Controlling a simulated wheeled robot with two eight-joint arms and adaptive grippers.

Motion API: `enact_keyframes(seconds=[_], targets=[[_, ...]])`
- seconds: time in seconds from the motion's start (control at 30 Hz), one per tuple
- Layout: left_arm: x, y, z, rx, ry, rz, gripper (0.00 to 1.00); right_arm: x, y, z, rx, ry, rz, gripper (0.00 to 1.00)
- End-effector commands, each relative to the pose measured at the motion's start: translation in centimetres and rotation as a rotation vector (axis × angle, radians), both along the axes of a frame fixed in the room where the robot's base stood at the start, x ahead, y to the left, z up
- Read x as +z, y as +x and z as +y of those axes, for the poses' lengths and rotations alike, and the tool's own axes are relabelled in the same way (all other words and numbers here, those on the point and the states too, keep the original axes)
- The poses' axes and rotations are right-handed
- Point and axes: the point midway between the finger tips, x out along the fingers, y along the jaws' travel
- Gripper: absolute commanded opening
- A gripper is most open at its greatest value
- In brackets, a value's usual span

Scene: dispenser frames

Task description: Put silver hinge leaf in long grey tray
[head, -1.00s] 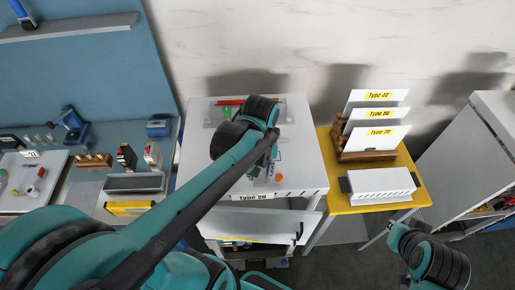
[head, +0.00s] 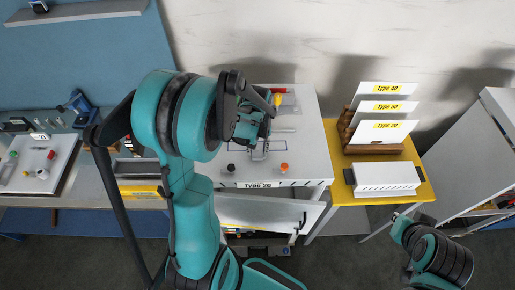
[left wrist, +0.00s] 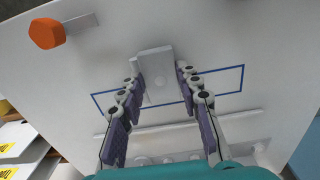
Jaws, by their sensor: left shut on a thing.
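The silver hinge leaf (left wrist: 153,62) is a pale metal plate with a bent profile, seen in the left wrist view. My left gripper (left wrist: 159,80) has its fingers closed on both sides of it, over the white cabinet top with a blue outline. In the head view my left gripper (head: 261,150) is over the cabinet top, partly covered by my own wrist. A grey tray-like container (head: 126,168) on the left bench is mostly hidden by my arm; I cannot tell for sure that it is the long grey tray.
The white cabinet top (head: 308,150) carries an orange knob (head: 285,167) and a dark knob (head: 231,168) near its front edge. A yellow table (head: 425,190) at right holds a white slotted box (head: 386,178) and upright cards. A white tray (head: 30,165) lies at far left.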

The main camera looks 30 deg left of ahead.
Motion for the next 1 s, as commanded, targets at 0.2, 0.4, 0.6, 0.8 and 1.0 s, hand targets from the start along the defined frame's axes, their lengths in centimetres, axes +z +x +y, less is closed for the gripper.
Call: enact_keyframes(seconds=[0.2, 0.4, 0.6, 0.8, 1.0], targets=[[-0.6, 0.0, 0.0, 0.0, 0.0, 0.0, 0.02, 0.1, 0.0, 0.0, 0.0, 0.0, 0.0, 0.0], [-0.9, 0.0, 0.0, 0.0, 0.0, 0.0, 0.02, -0.3, 0.0, 0.0, 0.0, 0.0, 0.0, 0.0], [-0.9, 0.0, 0.0, 0.0, 0.0, 0.0, 0.54, -0.3, 0.0, 0.0, 0.0, 0.0, 0.0, 0.0], [-0.9, 0.0, 0.0, 0.0, 0.0, 0.0, 0.54, -0.3, 0.0, 0.0, 0.0, 0.0, 0.0, 0.0], [0.3, 0.0, 0.0, 0.0, 0.0, 0.0, 0.54, 0.1, 0.0, 0.0, 0.0, 0.0, 0.0, 0.0]])
